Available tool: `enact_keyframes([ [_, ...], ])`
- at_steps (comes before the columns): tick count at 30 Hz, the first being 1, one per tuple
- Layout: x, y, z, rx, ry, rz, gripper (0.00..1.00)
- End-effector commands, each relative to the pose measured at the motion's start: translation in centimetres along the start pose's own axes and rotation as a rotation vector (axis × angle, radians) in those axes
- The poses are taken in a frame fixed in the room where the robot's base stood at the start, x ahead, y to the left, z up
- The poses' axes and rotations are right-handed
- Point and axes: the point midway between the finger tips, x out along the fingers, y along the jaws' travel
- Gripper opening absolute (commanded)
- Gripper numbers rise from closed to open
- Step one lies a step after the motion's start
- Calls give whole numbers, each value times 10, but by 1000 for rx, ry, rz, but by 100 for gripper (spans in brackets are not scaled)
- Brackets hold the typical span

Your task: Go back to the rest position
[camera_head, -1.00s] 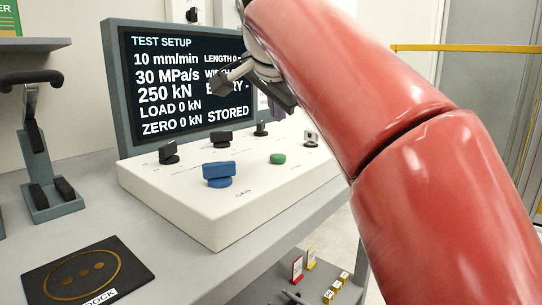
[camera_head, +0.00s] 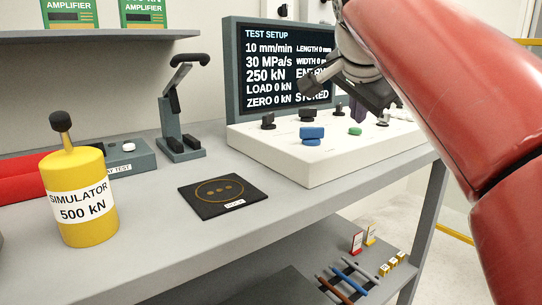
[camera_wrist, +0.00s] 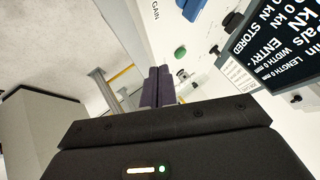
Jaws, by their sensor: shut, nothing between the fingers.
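My gripper (camera_head: 353,104) hangs above the right part of the white control console, in front of the right side of the screen (camera_head: 268,62). My red arm reaches in from the right edge. In the wrist view the two dark fingers (camera_wrist: 156,75) are together with nothing between them. They appear apart from the console, with its green button (camera_wrist: 180,53) and a blue knob beyond them. The console (camera_head: 300,165) carries a blue knob (camera_head: 312,134), a green button (camera_head: 355,131) and several black knobs. The screen reads TEST SETUP, 250 kN, STORED.
A yellow simulator cylinder (camera_head: 83,208) stands at the left of the grey bench. A black dock pad (camera_head: 205,206) lies in front of a grey lever stand (camera_head: 180,140). A lower shelf (camera_head: 300,262) holds coloured rods and small tags. Floor shows at the right.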

Motion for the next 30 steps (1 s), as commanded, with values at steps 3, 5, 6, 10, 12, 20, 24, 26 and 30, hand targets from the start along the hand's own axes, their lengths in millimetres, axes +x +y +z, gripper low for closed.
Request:
enact_keyframes([
  [3, 2, 10, 7, -51, -12, 3, 0],
  [5, 4, 17, 12, -82, -22, 5, 0],
  [6, 6, 22, 16, -105, -30, 7, 0],
  [10, 13, 41, 30, -196, -57, 12, 0],
  [12, 18, 55, 40, -253, -75, 14, 0],
  [20, 48, 141, 107, -550, -183, 4, 0],
  [24, 71, 205, 159, -731, -253, -21, 0],
  [26, 80, 229, 179, -793, -278, -34, 0],
  [30, 95, 272, 217, -902, -320, -60, 0],
])
